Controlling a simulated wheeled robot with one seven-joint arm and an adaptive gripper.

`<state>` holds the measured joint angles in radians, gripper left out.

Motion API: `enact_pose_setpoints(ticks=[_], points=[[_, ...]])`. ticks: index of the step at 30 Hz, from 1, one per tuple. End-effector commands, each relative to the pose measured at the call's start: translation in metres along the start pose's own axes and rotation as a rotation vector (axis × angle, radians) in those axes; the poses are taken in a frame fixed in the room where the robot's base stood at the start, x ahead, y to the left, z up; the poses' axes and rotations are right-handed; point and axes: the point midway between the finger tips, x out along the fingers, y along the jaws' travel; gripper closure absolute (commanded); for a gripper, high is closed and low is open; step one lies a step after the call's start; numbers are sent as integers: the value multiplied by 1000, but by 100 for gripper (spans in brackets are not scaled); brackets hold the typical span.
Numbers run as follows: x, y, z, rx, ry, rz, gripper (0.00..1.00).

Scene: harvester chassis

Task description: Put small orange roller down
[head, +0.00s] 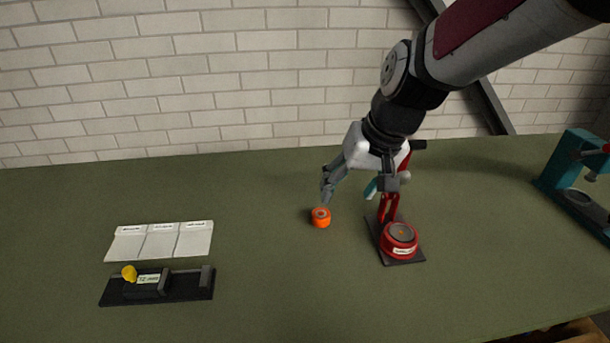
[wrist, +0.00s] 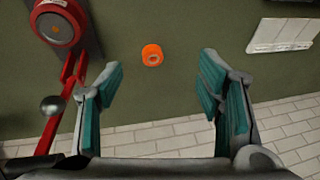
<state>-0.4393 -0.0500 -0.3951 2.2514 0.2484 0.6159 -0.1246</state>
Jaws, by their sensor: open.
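The small orange roller (head: 321,217) rests on the green table in the head view, left of the red press. In the wrist view the roller (wrist: 152,55) lies beyond the fingertips, roughly centred between them, with its hollow ring shape showing. My gripper (head: 350,187) is just above and behind the roller. The wrist view shows its teal-padded fingers (wrist: 162,85) spread wide with nothing between them. I see no contact between the fingers and the roller.
A red round press (head: 400,236) on a black base stands close on the right of my gripper. A white three-part tray (head: 160,241) and a black fixture (head: 185,288) with a yellow knob are at left. A teal frame (head: 575,175) stands far right. The table between tray and roller is clear.

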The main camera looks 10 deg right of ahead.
Motion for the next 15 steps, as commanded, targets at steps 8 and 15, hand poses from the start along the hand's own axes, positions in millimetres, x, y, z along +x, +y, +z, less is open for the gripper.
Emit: enact_pose_setpoints(ticks=[8, 15], points=[[64, -8, -48, -27, 31, 112, 40], [88, -9, -66, -50, 65, 171, 40]])
